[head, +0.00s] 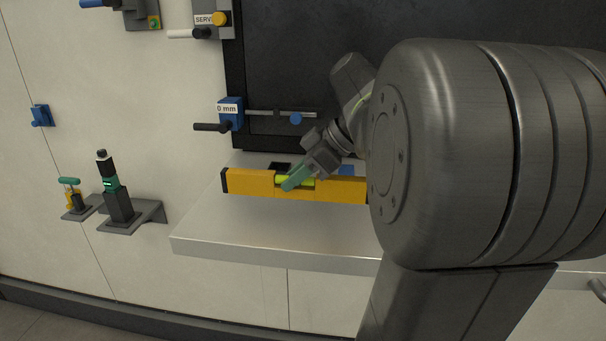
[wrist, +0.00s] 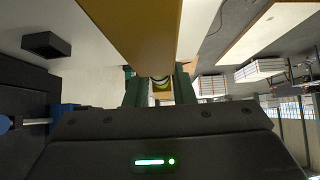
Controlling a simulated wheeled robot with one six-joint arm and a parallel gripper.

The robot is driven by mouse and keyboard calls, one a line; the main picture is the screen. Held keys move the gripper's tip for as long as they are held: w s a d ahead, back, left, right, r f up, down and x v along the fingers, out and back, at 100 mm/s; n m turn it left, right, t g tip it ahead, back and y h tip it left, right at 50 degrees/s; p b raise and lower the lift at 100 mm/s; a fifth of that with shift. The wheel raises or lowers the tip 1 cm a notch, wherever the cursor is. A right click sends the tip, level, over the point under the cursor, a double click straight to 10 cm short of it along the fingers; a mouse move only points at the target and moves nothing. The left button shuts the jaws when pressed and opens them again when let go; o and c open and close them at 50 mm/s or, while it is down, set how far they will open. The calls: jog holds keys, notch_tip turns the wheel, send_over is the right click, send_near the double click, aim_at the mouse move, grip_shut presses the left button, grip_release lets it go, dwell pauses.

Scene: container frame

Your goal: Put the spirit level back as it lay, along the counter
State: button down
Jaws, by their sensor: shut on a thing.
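The spirit level (head: 250,183) is a long orange-yellow bar with a dark end cap and a yellow-green vial near its middle. In the head view it lies roughly level across the picture, over the counter (head: 235,235) and along its length. I cannot tell whether it touches the counter top. My gripper (head: 298,180), with green fingers, is shut on its middle. In the wrist view the level (wrist: 140,30) runs from the top edge to between the fingers of my gripper (wrist: 160,88). My arm hides the level's right end and the counter's right part.
A dark item (head: 280,166) and a blue item (head: 347,170) show behind the level. A blue clamp marked "0 mm" (head: 230,113) with a rod is above the counter's back left. A wall shelf (head: 145,214) holds a black-and-green tool (head: 117,195). The counter's front left is clear.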

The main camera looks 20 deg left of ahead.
aim_at(297, 198)
jog(key=shift+f, duration=0.1)
dwell(0.3)
jog(key=shift+w+f+b, duration=0.1)
jog(key=shift+f+b, duration=2.35)
jog(key=shift+f, duration=0.05)
jog(key=shift+f+b, duration=0.65)
jog(key=shift+b, duration=0.2)
jog(key=c, duration=1.1)
grip_release()
jog(key=shift+c, duration=0.2)
jog(key=v, duration=1.4)
jog(key=shift+a, duration=0.1)
